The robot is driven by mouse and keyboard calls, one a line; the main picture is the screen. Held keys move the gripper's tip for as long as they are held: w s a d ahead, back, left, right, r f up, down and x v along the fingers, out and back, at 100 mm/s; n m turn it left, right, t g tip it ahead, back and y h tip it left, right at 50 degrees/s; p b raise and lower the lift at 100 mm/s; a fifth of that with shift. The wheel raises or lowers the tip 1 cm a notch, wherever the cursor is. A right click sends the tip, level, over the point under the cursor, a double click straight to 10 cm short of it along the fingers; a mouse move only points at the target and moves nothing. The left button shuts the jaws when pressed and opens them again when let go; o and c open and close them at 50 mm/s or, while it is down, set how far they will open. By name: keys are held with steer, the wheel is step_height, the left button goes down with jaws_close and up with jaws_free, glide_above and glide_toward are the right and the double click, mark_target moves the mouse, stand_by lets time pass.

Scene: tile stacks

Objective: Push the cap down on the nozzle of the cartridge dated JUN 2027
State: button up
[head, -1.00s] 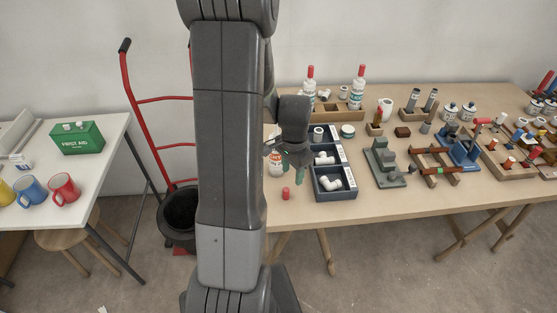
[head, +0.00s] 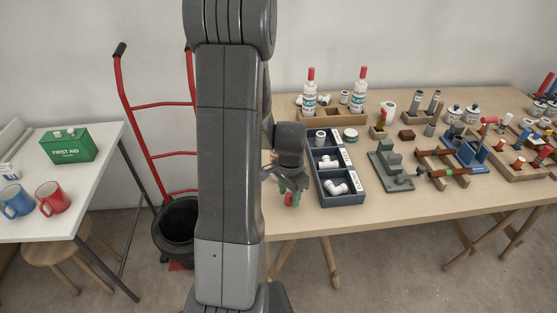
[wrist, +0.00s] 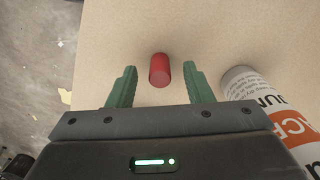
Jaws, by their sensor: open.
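A small red cap (wrist: 160,76) appears to stand on the wooden table, between and just beyond my green fingertips. My gripper (wrist: 160,70) is open, with a gap on both sides of the cap. In the head view my gripper (head: 289,190) is low at the table's front left, around the cap (head: 289,200). A white and orange cartridge (wrist: 285,115) is close to the right finger in the wrist view. Two white bottle-like cartridges with red tops, (head: 310,95) and (head: 360,90), stand at the back.
A dark compartment tray (head: 345,198) with white pipe fittings is right of my gripper. A grey-green stepped block (head: 390,165) and a wooden frame (head: 443,168) are farther right. The table's front edge is close to my gripper. Bare tabletop (wrist: 190,25) shows beyond the cap.

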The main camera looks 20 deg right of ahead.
mark_target(289, 194)
jaws_close()
steer(key=shift+r, duration=0.1)
steer(key=shift+r+p, duration=1.75)
steer(key=shift+r, duration=0.7)
